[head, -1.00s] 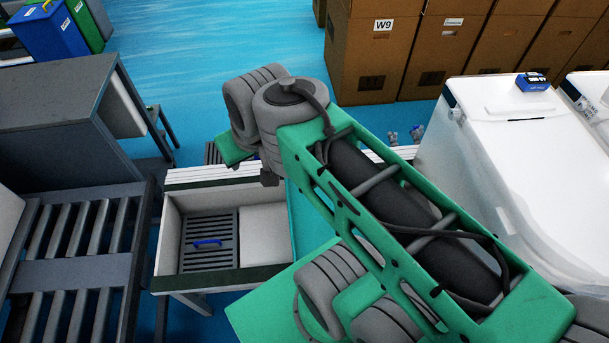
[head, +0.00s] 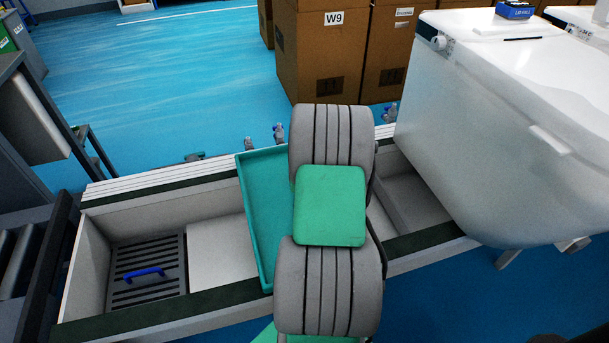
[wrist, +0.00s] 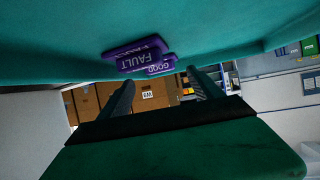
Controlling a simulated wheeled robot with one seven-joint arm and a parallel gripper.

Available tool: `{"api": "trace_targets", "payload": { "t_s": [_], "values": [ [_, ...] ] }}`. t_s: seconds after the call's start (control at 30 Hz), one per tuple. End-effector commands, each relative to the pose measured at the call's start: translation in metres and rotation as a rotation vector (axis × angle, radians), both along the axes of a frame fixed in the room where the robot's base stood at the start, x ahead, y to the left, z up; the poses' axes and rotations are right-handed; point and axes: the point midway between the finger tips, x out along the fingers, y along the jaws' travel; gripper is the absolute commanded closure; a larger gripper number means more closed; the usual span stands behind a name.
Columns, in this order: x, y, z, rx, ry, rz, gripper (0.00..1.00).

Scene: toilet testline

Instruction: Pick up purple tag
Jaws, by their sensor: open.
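Two purple tags show in the wrist view, which is upside down. One purple tag reads FAULT (wrist: 138,60), and the other purple tag, reading GOOD (wrist: 158,69), is partly overlapped by it. Both are at the surface of a teal tray (wrist: 50,45), which fills the top of that view. My gripper (wrist: 160,88) is open, its two dark fingers apart and pointing toward the tags, with nothing between them. In the head view the teal tray (head: 262,185) is partly covered by my arm, and the tags and gripper are hidden.
The tray sits across a white trough (head: 165,212) holding a dark grate with a blue handle (head: 144,273). A white toilet unit (head: 500,120) stands close on the right. Cardboard boxes (head: 330,50) stand behind. Blue floor (head: 180,85) is open at the back left.

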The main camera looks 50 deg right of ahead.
Motion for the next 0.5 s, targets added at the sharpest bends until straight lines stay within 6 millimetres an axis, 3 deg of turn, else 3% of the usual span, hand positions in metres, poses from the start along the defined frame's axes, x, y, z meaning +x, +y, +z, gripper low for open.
{"api": "trace_targets", "payload": {
  "t_s": [0.5],
  "values": [
    [0.051,-0.044,-0.028,-0.002,-0.001,0.002,0.25]
  ]
}}
